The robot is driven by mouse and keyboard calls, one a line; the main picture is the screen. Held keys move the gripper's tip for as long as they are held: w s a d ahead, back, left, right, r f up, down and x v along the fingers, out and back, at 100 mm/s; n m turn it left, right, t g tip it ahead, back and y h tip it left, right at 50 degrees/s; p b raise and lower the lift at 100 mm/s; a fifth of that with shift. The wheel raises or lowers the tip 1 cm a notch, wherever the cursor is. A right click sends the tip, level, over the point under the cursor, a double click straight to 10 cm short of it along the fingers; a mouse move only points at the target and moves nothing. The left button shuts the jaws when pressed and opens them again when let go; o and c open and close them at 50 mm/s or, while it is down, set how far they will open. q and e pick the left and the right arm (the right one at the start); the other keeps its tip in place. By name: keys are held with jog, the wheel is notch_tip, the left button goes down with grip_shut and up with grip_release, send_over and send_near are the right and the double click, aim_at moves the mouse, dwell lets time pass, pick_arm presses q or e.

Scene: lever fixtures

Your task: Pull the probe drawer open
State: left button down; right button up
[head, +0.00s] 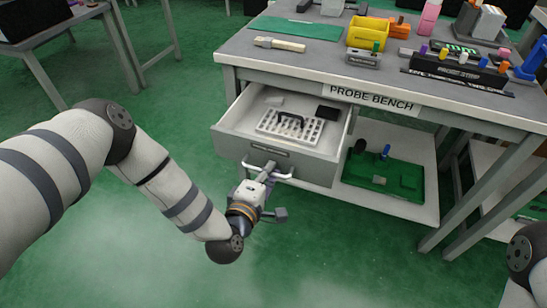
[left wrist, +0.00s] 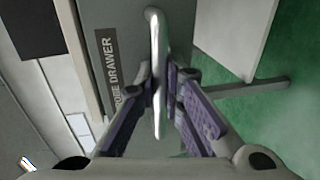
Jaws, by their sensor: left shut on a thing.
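The probe drawer (head: 222,137) is pulled partway out from under the bench top in the head view. Its label (left wrist: 110,75), reading "PROBE DRAWER" with its start partly covered, shows in the left wrist view. My left gripper (head: 266,172) is at the drawer front, its fingers shut on the metal bar handle. In the left wrist view the handle (left wrist: 156,50) runs between the two purple-padded fingers (left wrist: 160,105). My right gripper is out of view; only a bit of my right arm shows at the lower right edge.
Inside the drawer lie a white holed tray (head: 277,129) with a dark handle and a black block (head: 327,113). The bench top (head: 330,70) holds a yellow bin (head: 368,34) and a probe rack (head: 458,70). A lower shelf (head: 418,165) carries a green board (head: 385,175). Open green floor lies before the drawer.

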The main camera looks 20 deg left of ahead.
pick_arm(q)
jog(key=shift+f+p+v, duration=0.15)
jog(key=shift+v, duration=0.55)
jog(key=shift+f+p+v, duration=0.15)
jog(key=shift+v, duration=0.5)
jog(key=shift+s, duration=0.1)
jog(key=c, duration=2)
grip_release()
jog(key=shift+s, duration=0.1)
jog(key=v, duration=1.1)
jog(key=shift+s, duration=0.4)
jog(key=shift+r, duration=0.15)
